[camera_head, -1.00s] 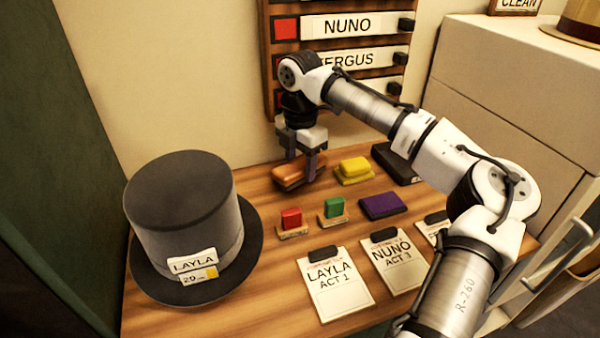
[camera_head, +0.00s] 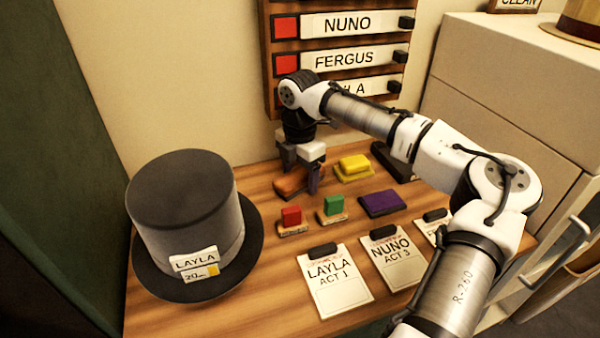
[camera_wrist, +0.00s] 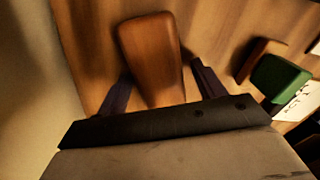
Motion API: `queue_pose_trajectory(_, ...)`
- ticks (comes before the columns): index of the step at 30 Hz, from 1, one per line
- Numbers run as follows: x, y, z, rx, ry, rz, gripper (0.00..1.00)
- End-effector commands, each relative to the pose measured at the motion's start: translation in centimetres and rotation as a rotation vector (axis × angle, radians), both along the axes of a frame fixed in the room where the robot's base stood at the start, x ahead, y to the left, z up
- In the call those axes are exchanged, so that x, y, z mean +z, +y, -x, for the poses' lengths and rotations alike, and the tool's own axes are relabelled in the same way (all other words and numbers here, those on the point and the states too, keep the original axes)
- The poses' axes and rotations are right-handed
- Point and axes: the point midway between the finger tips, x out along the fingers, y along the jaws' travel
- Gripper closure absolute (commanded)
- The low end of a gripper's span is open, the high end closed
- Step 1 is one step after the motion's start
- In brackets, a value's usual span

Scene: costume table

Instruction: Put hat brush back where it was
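The hat brush (camera_head: 289,185), with an orange-brown wooden back, is at the back of the wooden table, under my gripper (camera_head: 300,182).
A grey top hat (camera_head: 185,215) stands at the left. Red (camera_head: 291,216) and green (camera_head: 333,205) blocks, a purple block (camera_head: 382,203) and a yellow brush-like thing (camera_head: 353,167) are close by. Cards (camera_head: 335,285) lie in front. A name board (camera_head: 345,60) hangs behind.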

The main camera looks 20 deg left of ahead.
Motion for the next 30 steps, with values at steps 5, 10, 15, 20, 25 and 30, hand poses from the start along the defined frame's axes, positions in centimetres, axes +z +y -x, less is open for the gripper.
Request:
queue_pose_trajectory(5,0.0,0.0,0.0,0.0,0.0,0.0,0.31)
queue_pose_trajectory(10,0.8,0.0,0.0,0.0,-0.001,-0.001,0.31)
queue_pose_trajectory(15,4.1,0.1,0.0,0.0,-0.001,-0.003,0.31)
queue_pose_trajectory(20,7.8,0.1,0.0,0.0,-0.001,-0.003,0.31)
queue_pose_trajectory(25,10.7,0.1,0.0,0.0,-0.001,-0.001,0.31)
queue_pose_trajectory(30,12.2,0.0,0.0,0.0,0.0,0.0,0.31)
